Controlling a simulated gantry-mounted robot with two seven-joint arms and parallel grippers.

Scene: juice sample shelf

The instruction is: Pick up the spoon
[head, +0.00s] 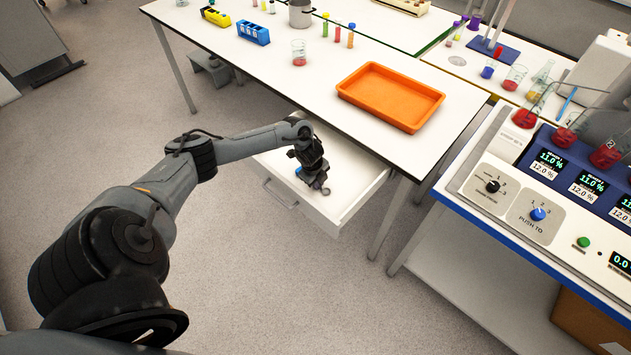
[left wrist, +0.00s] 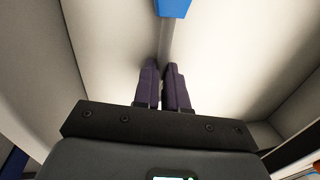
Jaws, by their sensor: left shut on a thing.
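My left gripper (head: 314,180) is down inside the open white drawer (head: 352,181) under the table. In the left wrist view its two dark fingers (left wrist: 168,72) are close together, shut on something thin. A small grey end, which looks like part of the spoon (head: 325,191), shows just beside the fingertips in the head view. My right gripper is not in view.
The white table (head: 290,82) stands above and behind the drawer, with an orange tray (head: 391,96) near its front edge. A beaker with red liquid (head: 299,53) and a blue rack (head: 253,33) stand farther back. A control panel (head: 515,207) is at right.

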